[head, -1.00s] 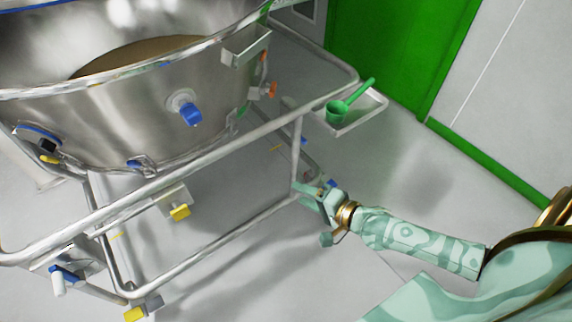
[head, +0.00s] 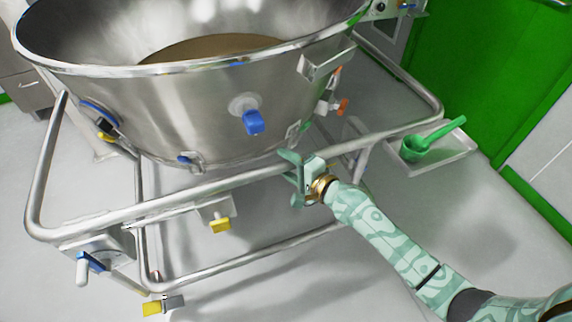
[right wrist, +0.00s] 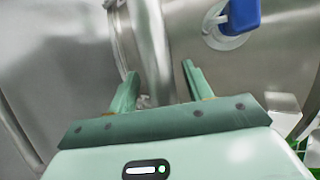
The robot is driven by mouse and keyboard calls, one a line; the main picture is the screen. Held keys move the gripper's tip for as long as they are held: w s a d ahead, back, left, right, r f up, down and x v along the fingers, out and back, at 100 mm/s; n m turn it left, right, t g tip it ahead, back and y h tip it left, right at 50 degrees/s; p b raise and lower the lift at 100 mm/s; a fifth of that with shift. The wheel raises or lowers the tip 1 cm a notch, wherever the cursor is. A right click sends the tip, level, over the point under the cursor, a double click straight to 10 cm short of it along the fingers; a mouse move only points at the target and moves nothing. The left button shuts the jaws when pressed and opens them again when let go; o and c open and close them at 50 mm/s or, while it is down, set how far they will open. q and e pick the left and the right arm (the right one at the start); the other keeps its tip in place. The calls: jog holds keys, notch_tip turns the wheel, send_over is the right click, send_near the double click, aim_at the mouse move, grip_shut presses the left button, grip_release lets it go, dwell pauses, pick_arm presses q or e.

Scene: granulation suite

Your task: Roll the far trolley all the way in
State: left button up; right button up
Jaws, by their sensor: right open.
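One trolley shows: a tubular steel frame (head: 150,211) carrying a big round steel bowl (head: 205,118) with brown material inside. I cannot tell from these views whether it is the far one. My right gripper (head: 290,166) is open at the near upper rail, right of the bowl's blue valve knob (head: 253,122). In the right wrist view a steel tube (right wrist: 152,45) runs between the spread fingers (right wrist: 158,76), with the bowl wall behind; contact cannot be told. My left gripper is not in view.
A side tray (head: 450,157) with a green scoop (head: 418,147) sits at the trolley's right. Yellow-pedalled parts (head: 220,225) hang low on the frame. A green door (head: 460,70) stands behind. The grey floor at the lower right is clear around my arm.

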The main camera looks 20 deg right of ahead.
jog(key=shift+w+a, duration=0.1)
jog(key=shift+w, duration=0.1)
grip_shut()
